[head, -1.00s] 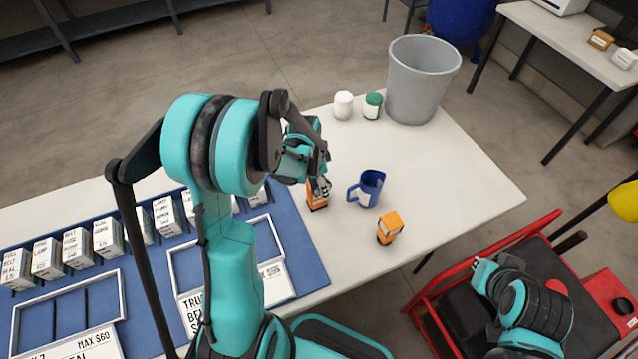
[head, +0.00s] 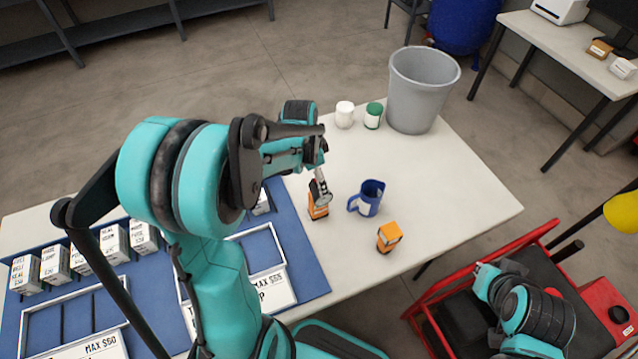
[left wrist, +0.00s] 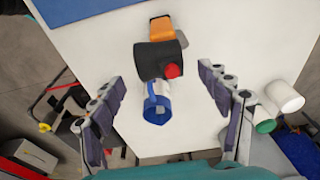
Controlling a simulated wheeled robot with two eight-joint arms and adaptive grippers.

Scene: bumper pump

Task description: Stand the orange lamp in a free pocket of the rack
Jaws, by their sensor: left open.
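An orange block with a dark upper part (head: 318,211) stands on the white table beside the blue mat; the left wrist view (left wrist: 160,28) shows its orange part, black body and a red knob. I cannot tell for sure which is the lamp. My left gripper (head: 320,187) is open at the first block, partly covering it; its fingers (left wrist: 165,88) are spread in the left wrist view. Grey frames with dividers (head: 75,294), perhaps the rack, lie at left, partly hidden by my arm. My right gripper (head: 485,270) is unclear.
A blue mug (head: 370,198) stands just right of the first block. A white jar (head: 344,115), a green-lidded jar (head: 373,116) and a grey bin (head: 421,90) stand at the back. Labelled white boxes (head: 82,261) line the blue mat (head: 305,255).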

